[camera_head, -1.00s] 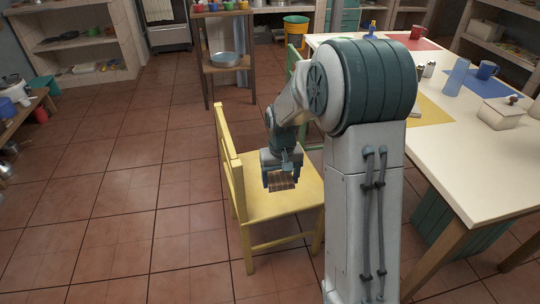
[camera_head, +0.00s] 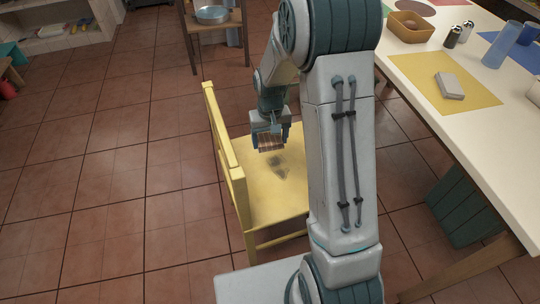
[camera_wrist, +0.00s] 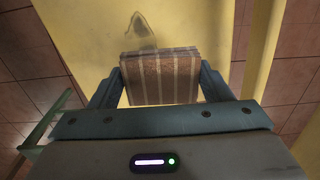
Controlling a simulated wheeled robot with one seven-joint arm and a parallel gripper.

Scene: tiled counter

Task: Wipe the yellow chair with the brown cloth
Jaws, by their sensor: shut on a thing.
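The yellow chair (camera_head: 262,205) stands on the tiled floor left of the table, its backrest on the left. My gripper (camera_head: 270,141) is over the chair seat and shut on the brown striped cloth (camera_head: 271,146), a folded block. In the wrist view my gripper (camera_wrist: 161,85) holds the cloth (camera_wrist: 160,78) between its fingers, above the yellow seat (camera_wrist: 90,40). I cannot tell whether the cloth touches the seat. A dark smudge (camera_head: 280,165) lies on the seat just beyond the cloth, and it also shows in the wrist view (camera_wrist: 141,30).
The white table (camera_head: 480,150) stands on the right, bearing a yellow mat (camera_head: 420,75), a blue glass (camera_head: 501,44) and shakers (camera_head: 453,36). A teal crate (camera_head: 465,205) is under it. A wooden stand (camera_head: 189,40) is behind the chair. The floor on the left is clear.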

